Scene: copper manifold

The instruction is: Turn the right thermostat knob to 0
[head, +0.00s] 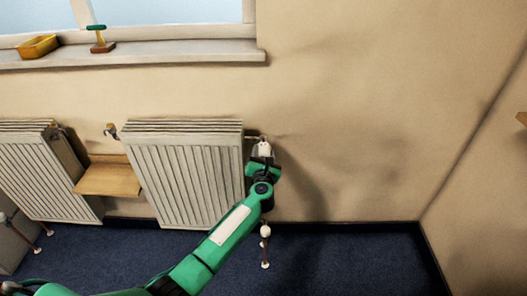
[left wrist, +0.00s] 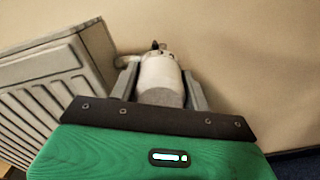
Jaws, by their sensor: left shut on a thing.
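The right thermostat knob (head: 264,148) is a white cylinder at the upper right corner of the right radiator (head: 185,175). It also shows in the left wrist view (left wrist: 160,72), white with a greyer near end. My left gripper (head: 262,157) reaches up to it from below left. In the left wrist view my left gripper's two grey fingers (left wrist: 162,88) stand on either side of the knob, shut on it. Any scale marks or number on the knob are too small to read. My right gripper is not in view.
A left radiator (head: 40,175) and a wooden shelf (head: 108,178) are to the left. A windowsill (head: 150,52) above holds a yellow tray (head: 38,46) and a green-topped object (head: 97,36). A lower pipe fitting (head: 265,231) stands near the floor. The wall to the right is clear.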

